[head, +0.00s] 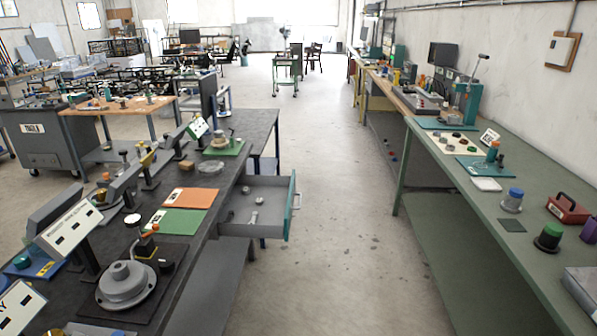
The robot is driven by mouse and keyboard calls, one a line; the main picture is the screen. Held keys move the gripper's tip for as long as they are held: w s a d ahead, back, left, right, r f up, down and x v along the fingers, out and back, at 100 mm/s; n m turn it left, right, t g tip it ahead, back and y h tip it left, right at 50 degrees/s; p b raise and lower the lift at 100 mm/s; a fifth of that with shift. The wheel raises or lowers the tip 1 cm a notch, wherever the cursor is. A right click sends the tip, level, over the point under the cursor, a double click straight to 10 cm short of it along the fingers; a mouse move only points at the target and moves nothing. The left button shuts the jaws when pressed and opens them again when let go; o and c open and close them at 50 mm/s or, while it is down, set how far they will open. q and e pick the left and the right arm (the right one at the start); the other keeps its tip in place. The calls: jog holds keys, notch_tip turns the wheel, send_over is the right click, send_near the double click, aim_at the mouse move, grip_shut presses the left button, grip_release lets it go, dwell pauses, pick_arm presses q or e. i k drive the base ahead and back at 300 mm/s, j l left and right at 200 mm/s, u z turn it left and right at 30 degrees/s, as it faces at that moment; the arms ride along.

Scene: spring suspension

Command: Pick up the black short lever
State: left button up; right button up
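Neither of my grippers is in view. I cannot single out the black short lever with certainty. On the dark left workbench (195,215), a small black upright part (126,195) stands beside a grey inclined block. Another black upright part (149,172) stands farther back. A black part with an orange knob (147,241) stands behind a grey round flanged piece (126,284) at the near end. The open drawer (291,205) of this bench holds a few small metal parts, too small to identify.
A long green workbench (480,215) along the right wall carries a red toolbox (568,208), a black-and-green knob (549,236) and several fixtures. The concrete aisle (340,240) between the benches is clear. The open drawer juts into it. A wood-topped table (120,106) stands back left.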

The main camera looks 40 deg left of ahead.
aim_at(230, 213)
jog(key=i+u, duration=0.55)
jog(key=u, duration=0.3)
jog(key=i+l+u, duration=0.25)
jog(key=u, duration=0.15)
jog(key=i+l+u, duration=0.25)
jog(key=u, duration=0.15)
